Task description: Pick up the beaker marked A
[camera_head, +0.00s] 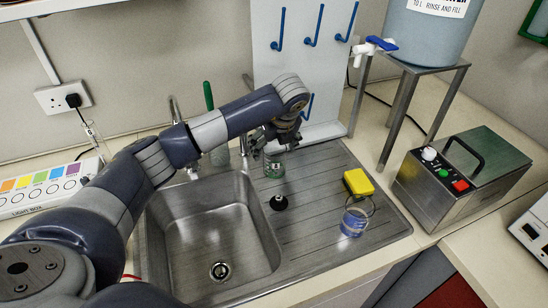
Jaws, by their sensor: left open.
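A small clear glass vessel (273,167) stands on the ribbed drainboard, directly below my left gripper. A clear beaker with blue on it or in it (353,222) stands farther right and nearer the front of the drainboard. No letter A is legible on either, so I cannot tell which is marked A. My left gripper (275,147) is open, at the rim of the small glass vessel and partly covering it. I cannot tell whether they touch. My right gripper is out of view.
The sink basin (201,225) lies left of the drainboard (316,189). A yellow block (358,182) and a black round piece (279,202) are on the drainboard. A peg board (305,60) stands behind. A metal stand (400,112) and a grey box (462,176) are at right.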

